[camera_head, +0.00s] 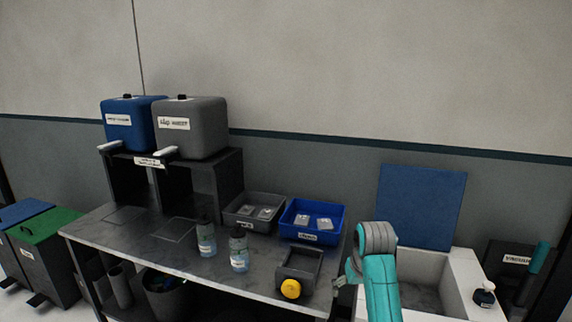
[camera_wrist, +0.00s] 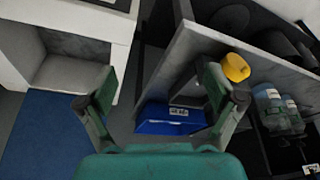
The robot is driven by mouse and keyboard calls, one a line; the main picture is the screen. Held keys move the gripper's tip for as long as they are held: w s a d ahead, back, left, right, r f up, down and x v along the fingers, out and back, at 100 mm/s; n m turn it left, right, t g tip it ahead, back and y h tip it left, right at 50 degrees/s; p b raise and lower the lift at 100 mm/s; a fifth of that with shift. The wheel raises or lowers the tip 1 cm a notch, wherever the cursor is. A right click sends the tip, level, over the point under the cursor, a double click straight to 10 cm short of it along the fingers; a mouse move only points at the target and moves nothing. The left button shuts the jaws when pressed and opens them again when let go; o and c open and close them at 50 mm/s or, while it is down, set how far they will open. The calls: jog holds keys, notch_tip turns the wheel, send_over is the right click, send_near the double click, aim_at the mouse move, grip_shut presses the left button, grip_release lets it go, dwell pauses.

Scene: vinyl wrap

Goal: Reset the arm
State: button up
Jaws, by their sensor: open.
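My gripper (camera_wrist: 160,88) is open and empty in the wrist view, its two teal fingers spread apart. My teal arm (camera_head: 380,285) with a grey joint stands at the right end of the table in the head view, in front of the basin. Between the fingers in the wrist view lie the table's edge and a blue bin (camera_wrist: 170,127). A yellow round piece (camera_wrist: 236,67) shows just past the right finger.
Two tanks (camera_head: 190,140) stand on a rack. A white basin (camera_head: 465,275) is at right.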

jog(key=s+f+t, duration=0.2)
jog(key=s+f, duration=0.7)
jog(key=f, duration=0.3)
jog(key=s+f+t, duration=0.2)
jog(key=s+f, duration=0.7)
jog(key=f, duration=0.3)
jog(key=s+r+t, duration=0.2)
jog(key=s+t, duration=0.2)
jog(key=s, duration=2.1)
jog(key=s+r+t, duration=0.3)
jog(key=s+r, duration=1.1)
jog(key=r, duration=0.1)
jog(key=shift+s+d+r+m, duration=0.15)
jog(key=shift+s+r+m, duration=0.15)
jog(key=shift+m, duration=0.1)
